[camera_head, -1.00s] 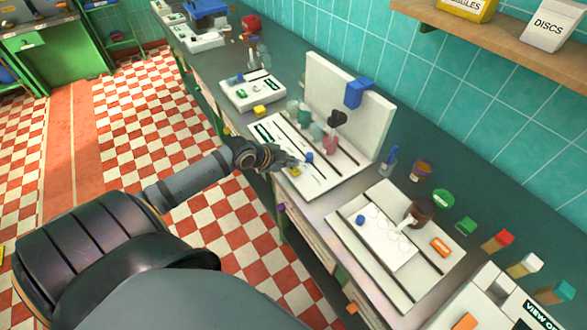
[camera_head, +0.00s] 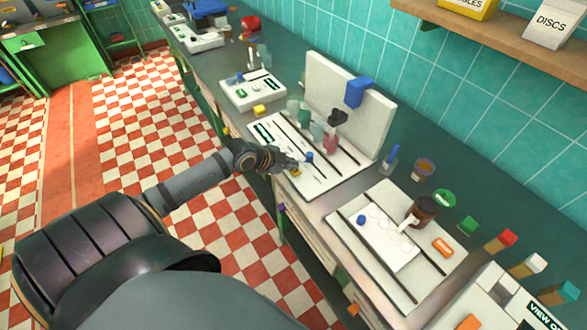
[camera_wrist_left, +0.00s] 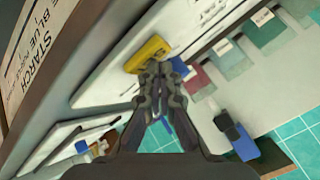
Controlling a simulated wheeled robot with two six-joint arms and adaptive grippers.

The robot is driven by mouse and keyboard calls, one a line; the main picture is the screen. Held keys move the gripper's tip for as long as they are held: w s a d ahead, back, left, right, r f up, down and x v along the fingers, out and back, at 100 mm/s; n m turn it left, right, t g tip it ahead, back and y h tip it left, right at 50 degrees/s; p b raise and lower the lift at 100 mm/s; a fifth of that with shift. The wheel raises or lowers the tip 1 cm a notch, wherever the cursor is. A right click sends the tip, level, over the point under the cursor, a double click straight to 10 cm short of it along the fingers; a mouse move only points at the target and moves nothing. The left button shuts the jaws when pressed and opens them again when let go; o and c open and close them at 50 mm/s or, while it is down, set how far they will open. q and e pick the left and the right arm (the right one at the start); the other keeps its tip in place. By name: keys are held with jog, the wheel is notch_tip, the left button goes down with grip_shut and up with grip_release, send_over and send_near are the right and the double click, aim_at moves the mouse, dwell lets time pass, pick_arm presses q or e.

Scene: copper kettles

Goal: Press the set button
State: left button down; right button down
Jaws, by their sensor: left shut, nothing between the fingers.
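My left gripper (camera_head: 290,163) is over the near edge of a white station board (camera_head: 322,183) on the counter. Its fingers are shut with nothing between them. In the left wrist view, the fingertips (camera_wrist_left: 160,70) are at the edge of a yellow block-like piece (camera_wrist_left: 148,53), and I cannot tell whether they touch it. In the head view, only a bit of this yellow piece (camera_head: 295,172) shows beside the fingers. No set label on it is readable, so I cannot tell if it is the set button. A small blue knob (camera_head: 309,157) stands just beyond the fingers. My right gripper is out of view.
A white upright panel (camera_head: 338,105) with a blue block (camera_head: 355,92) rises behind the board. Several coloured jars (camera_head: 317,130) stand on the board. To the right are another white board (camera_head: 345,235) and a brown jar (camera_head: 423,209). The checkered floor is clear.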

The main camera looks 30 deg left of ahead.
pick_arm(q)
jog(key=shift+f, duration=0.3)
jog(key=shift+r, duration=0.1)
dwell(0.3)
jog(key=shift+r+p, duration=0.6)
jog(key=shift+r, duration=0.2)
notch_tip(320, 180, up, 5)
jog(key=p, duration=0.4)
jog(key=shift+r+p, duration=0.1)
jog(key=shift+p, duration=0.3)
